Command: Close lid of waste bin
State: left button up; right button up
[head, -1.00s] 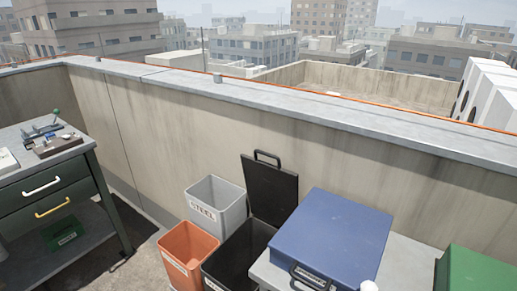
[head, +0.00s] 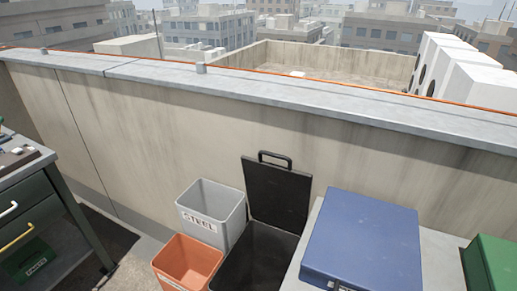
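The black waste bin (head: 262,262) stands in the lower middle of the head view, and its inside shows dark. Its black lid (head: 277,196) stands open and upright at the back of the bin, near the parapet wall. A handle loop (head: 274,155) sits on the lid's top edge. The bin's lower front is cut off by the bottom of the picture. Neither of my grippers is in view.
A grey bin marked STEEL (head: 212,212) and an orange bin (head: 187,263) stand left of the black bin. A blue case (head: 365,240) lies on a grey table to the right, with a green box (head: 492,263) beyond. The parapet (head: 130,140) runs behind. A workbench (head: 38,205) is at left.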

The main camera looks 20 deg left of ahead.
aim_at(279, 195)
jog(key=i+j, duration=0.1)
jog(key=j, duration=0.65)
jog(key=i+j, duration=0.1)
jog(key=j, duration=0.6)
